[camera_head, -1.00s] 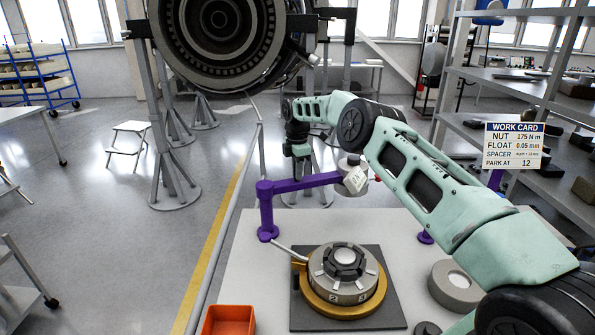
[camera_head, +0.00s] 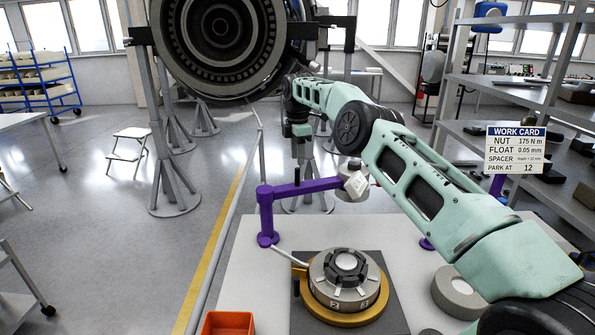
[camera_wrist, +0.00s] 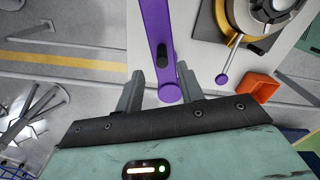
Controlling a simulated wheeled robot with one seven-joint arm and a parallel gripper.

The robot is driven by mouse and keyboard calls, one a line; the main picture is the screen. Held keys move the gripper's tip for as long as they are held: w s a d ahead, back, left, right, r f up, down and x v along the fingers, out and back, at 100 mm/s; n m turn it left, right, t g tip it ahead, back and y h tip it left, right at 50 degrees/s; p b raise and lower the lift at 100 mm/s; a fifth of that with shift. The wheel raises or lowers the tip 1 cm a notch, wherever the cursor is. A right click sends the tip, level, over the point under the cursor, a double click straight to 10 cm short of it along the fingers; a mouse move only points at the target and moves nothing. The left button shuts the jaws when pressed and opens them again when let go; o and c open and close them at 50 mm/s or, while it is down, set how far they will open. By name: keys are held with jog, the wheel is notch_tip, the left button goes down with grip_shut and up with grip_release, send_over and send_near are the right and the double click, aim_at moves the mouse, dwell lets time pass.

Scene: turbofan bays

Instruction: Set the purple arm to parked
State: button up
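The purple arm (camera_head: 305,187) is a horizontal bar on an upright purple post at the bench's left side. Its right end carries a pale grey cylinder (camera_head: 353,186). In the wrist view the purple bar (camera_wrist: 153,22) runs up the picture, with a dark knob (camera_wrist: 162,54) on it and a round purple end. My gripper (camera_wrist: 160,70) is open, one finger left and one right of the bar in that view. It appears to be above the bar, and I see no contact. The work card (camera_head: 516,150) reads "PARK AT 12".
A grey hub on a gold ring (camera_head: 343,309), marked with numerals, sits on a dark mat below the arm. An orange bin (camera_head: 228,323) is at the bench front. A grey ring (camera_head: 458,291) lies right. A large engine (camera_head: 222,35) stands behind; shelves are on the right.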

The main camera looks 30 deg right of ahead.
notch_tip(320, 180, up, 10)
jog(key=p, duration=0.8)
